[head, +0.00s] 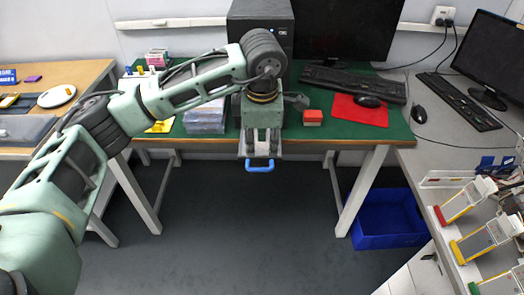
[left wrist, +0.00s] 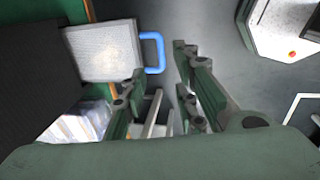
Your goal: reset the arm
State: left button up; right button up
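My left arm (head: 190,85) reaches in from the left over the green-topped desk (head: 310,125). My left gripper (head: 262,148) points down at the desk's front edge. In the left wrist view its two fingers (left wrist: 160,85) stand apart with nothing between them. A pale metallic plate with a blue handle (head: 260,168) shows just below the gripper in the head view. In the left wrist view this plate (left wrist: 100,50) lies left of the fingers, with its blue handle close to them. My right gripper is not in view.
A red block (head: 313,117) and red mat (head: 358,110) lie right of the gripper. Clear boxes (head: 205,117) stand left of it. A blue bin (head: 388,222) is on the floor. Coloured-base holders (head: 485,240) stand on the right bench. The floor before the desk is clear.

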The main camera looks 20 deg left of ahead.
pick_arm(q)
jog(key=shift+s+r, duration=0.1)
jog(key=shift+r, duration=0.45)
